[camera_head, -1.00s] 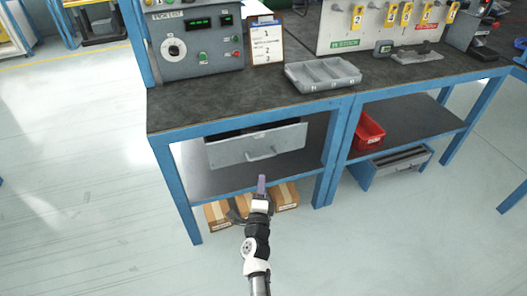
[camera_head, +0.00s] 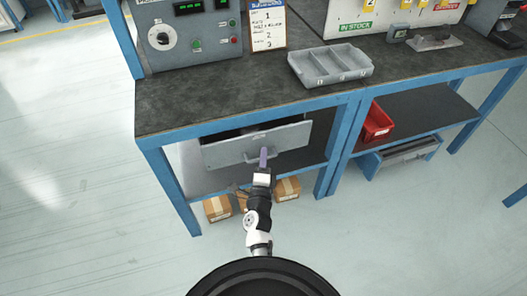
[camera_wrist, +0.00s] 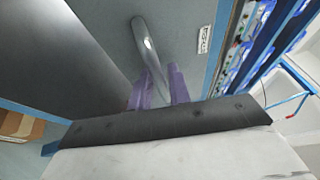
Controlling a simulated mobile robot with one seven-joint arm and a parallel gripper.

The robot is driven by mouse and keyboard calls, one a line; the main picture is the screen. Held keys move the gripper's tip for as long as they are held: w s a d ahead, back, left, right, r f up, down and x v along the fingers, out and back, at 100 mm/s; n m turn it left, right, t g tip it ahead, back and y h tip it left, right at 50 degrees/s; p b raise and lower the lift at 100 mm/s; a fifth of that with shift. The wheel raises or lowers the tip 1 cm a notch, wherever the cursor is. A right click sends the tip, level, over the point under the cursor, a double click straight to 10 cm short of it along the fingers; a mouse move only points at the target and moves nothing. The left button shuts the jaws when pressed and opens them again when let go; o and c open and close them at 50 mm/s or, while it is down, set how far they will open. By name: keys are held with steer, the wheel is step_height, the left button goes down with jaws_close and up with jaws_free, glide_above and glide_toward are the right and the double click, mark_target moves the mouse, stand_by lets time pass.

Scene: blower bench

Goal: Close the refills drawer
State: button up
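A grey drawer (camera_head: 225,152) under the left part of the bench stands pulled out, with its dark inside showing behind the front. Its label (camera_wrist: 205,38) is too small to read, so I cannot tell by name whether it is the refills drawer. The bar handle (camera_head: 250,160) is on its front; in the wrist view the handle (camera_wrist: 145,42) runs down toward the gap between my purple fingers. My gripper (camera_head: 264,153) is at the right part of the handle, fingers apart. The wrist view shows my gripper (camera_wrist: 160,75) close to the drawer front; contact is unclear.
Cardboard boxes (camera_head: 217,208) stand on the floor below. A blue bench leg (camera_head: 327,178) is right of the drawer. A grey divided tray (camera_head: 330,66) lies on top.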

mark_target(259, 150)
jaws_close()
steer(key=w, duration=0.2)
steer(key=w+a, duration=0.1)
steer(key=shift+w+a, duration=0.15)
steer(key=shift+w, duration=0.2)
steer(key=shift+w+r, duration=0.1)
steer(key=shift+r, duration=0.05)
steer(key=shift+a, duration=0.1)
jaws_free()
steer(key=shift+w, duration=0.1)
